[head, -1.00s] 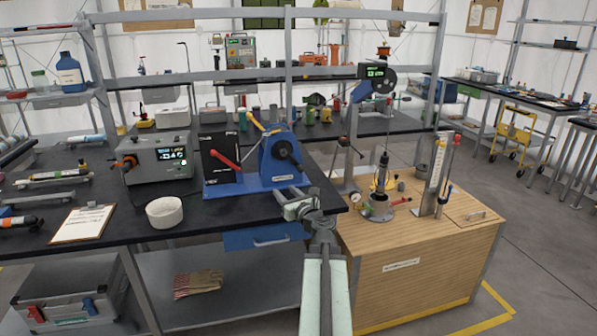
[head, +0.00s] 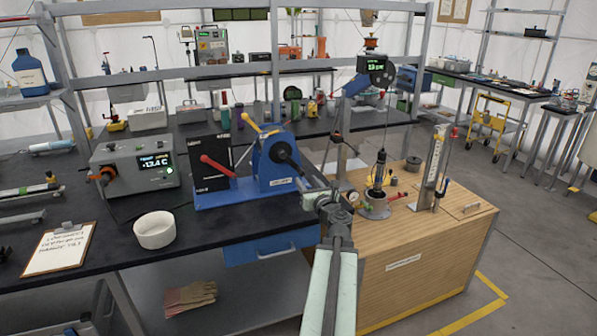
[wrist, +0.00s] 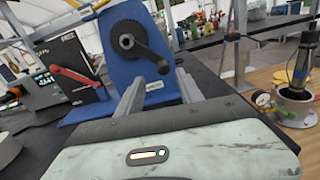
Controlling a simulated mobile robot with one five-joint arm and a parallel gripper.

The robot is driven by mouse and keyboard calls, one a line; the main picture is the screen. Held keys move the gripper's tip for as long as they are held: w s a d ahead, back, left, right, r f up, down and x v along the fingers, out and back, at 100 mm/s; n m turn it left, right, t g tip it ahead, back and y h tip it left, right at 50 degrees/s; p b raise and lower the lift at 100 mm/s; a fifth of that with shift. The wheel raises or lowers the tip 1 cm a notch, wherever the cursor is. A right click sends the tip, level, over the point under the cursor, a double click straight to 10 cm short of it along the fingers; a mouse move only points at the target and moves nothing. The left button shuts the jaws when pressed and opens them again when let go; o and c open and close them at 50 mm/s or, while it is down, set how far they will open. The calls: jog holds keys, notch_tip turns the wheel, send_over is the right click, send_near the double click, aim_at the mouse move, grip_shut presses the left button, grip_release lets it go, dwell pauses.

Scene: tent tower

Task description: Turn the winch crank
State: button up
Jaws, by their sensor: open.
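The blue winch (head: 272,170) stands on the black bench, left of my arm. Its black crank (head: 285,152) is on the side facing my gripper. In the wrist view the crank (wrist: 143,46) slants down to the right from its round hub, and its lower end shows near my fingertips. My gripper (head: 311,186) is open. In the wrist view its two fingers (wrist: 158,82) point toward the winch, with the crank's end between or just beyond them. I cannot tell if they touch it.
A black box with a red lever (head: 217,166) stands left of the winch. A grey display unit (head: 135,170) and a white bowl (head: 155,230) are further left. A wooden cabinet (head: 425,245) with a gauge and a cylinder stands right of my gripper.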

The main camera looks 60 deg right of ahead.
aim_at(302, 174)
jog(key=x, duration=0.7)
jog(key=shift+w+d, duration=0.1)
jog(key=shift+d, duration=0.3)
grip_shut()
dwell(0.9)
